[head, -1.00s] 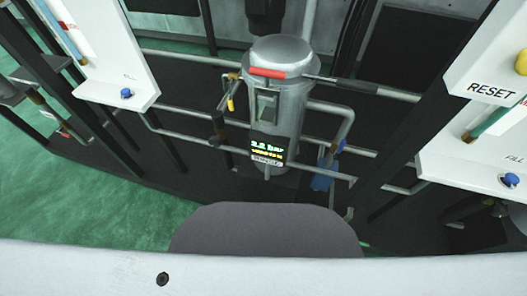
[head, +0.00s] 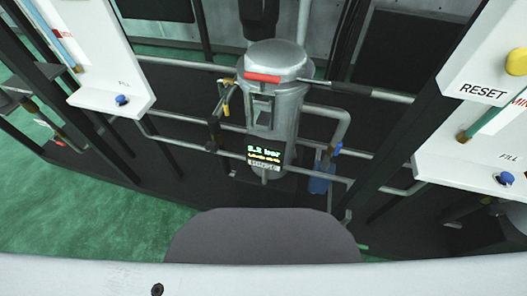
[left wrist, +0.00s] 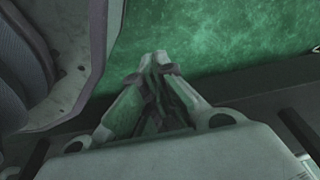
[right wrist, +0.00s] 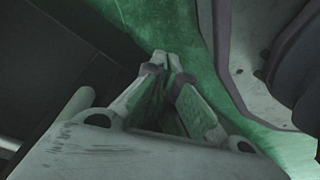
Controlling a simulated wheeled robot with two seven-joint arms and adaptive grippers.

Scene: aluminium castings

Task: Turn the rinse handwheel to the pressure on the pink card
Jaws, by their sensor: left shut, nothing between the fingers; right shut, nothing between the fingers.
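No handwheel and no pink card can be made out in any view. In the head view a grey metal canister (head: 271,110) stands among pipes at the centre, with a red bar across its top front. A small dark display (head: 264,153) on its front reads about 2.2 bar, with a label strip under it. My left gripper (left wrist: 160,62) is shut and empty over the green floor in the left wrist view. My right gripper (right wrist: 166,60) is shut and empty in the right wrist view. Neither gripper shows in the head view.
A white panel (head: 128,95) with a blue knob (head: 122,100) is at left. At right, white panels carry a RESET label, a yellow button (head: 517,62) and a blue knob (head: 505,178). Pipes and dark posts cross between. Green floor (head: 80,215) is open at lower left.

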